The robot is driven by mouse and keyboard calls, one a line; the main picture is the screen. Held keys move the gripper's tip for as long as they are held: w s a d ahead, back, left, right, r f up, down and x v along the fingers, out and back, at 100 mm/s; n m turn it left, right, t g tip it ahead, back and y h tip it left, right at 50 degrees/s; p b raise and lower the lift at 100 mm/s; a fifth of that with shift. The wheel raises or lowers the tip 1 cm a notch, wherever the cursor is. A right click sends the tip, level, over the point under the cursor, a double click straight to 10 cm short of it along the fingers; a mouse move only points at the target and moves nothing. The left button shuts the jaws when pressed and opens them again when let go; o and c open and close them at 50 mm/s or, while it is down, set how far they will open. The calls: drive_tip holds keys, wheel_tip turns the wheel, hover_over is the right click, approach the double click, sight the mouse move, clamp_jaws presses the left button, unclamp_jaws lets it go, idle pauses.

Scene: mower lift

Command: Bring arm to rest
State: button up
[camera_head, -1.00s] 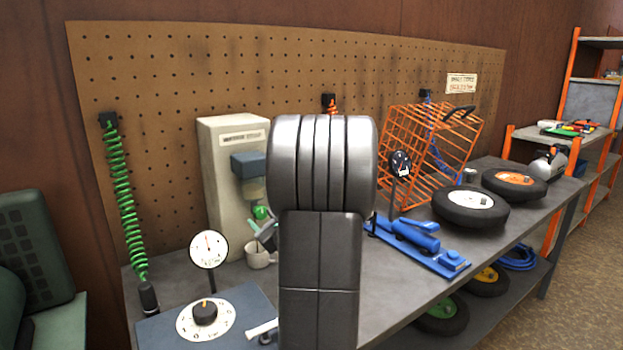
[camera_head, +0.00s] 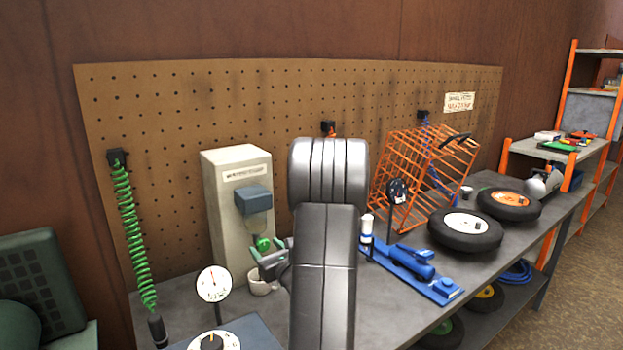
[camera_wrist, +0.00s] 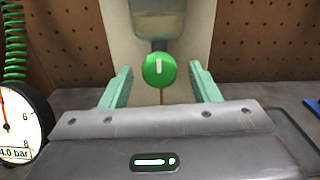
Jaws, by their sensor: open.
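My gripper (camera_head: 268,259) is in front of the beige dispenser (camera_head: 226,222) on the bench. Its two pale green fingers stand apart in the wrist view (camera_wrist: 162,76), with nothing held between them. The dispenser's round green knob (camera_wrist: 159,70) appears between the fingertips in that view; I cannot tell the exact gap. A thin brown line shows below the knob. A small pale cup (camera_head: 259,287) stands at the dispenser's foot. My arm's dark links hide part of the bench and pegboard in the head view.
A green coiled hose (camera_head: 131,235) hangs at left. Pegboard (camera_head: 300,95) closes the back.

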drive_tip(key=shift+r+m+p, duration=0.15)
drive_tip(key=shift+m+p, duration=0.75)
drive_tip(key=shift+p, duration=0.65)
drive_tip(key=shift+f+m+p, duration=0.2)
drive_tip(key=shift+m+p, duration=0.3)
drive_tip(key=shift+p, duration=0.1)
